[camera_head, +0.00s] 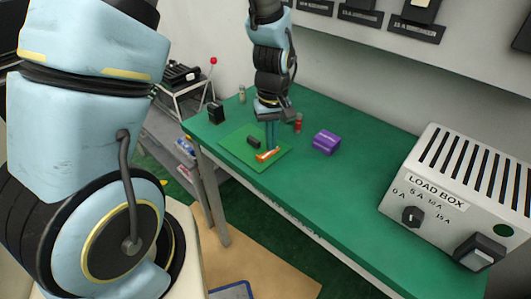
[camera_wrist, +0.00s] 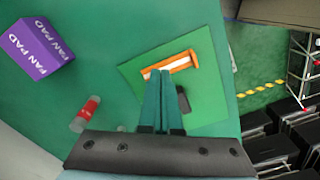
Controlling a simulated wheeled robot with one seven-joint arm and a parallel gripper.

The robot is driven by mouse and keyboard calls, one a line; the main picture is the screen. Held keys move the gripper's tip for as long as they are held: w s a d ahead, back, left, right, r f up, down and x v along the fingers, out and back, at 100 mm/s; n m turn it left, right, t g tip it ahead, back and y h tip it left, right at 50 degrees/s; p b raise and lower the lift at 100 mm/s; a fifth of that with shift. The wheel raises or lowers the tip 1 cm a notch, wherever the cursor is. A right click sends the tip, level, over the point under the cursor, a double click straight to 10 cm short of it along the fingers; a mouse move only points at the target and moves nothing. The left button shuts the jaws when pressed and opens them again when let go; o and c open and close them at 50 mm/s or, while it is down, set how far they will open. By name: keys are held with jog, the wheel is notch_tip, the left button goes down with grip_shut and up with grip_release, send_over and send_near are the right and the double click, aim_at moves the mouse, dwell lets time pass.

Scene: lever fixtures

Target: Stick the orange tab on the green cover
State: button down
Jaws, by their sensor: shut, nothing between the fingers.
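The green cover (camera_head: 240,153) is a lighter green square sheet lying flat near the table's front left edge; it also shows in the wrist view (camera_wrist: 208,85). The orange tab (camera_head: 266,156) lies on or just over the cover; the wrist view shows it (camera_wrist: 182,62) with a white strip along it. A small dark block (camera_head: 254,142) sits on the cover behind the tab. My gripper (camera_head: 271,148) points down, shut and empty, its fingertips right beside or above the tab. In the wrist view the closed fingertips (camera_wrist: 160,74) overlap the tab's near edge; I cannot tell whether they touch it.
A black block (camera_head: 216,113) stands at the back left. The load box (camera_head: 460,190) occupies the right end. The green table (camera_head: 330,205) is clear between.

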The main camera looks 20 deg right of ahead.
notch_tip(320, 180, up, 6)
jog(key=p, duration=0.4)
dwell(0.6)
jog(key=a+r+b, duration=0.1)
jog(key=a+r, duration=0.3)
jog(key=a, duration=0.8)
jog(key=w+a+r+m+t+b, duration=0.1)
jog(key=a+r, duration=0.4)
jog(key=a, duration=0.8)
jog(key=shift+a+t, duration=0.2)
jog(key=shift+t, duration=0.1)
jog(key=shift+w, duration=0.15)
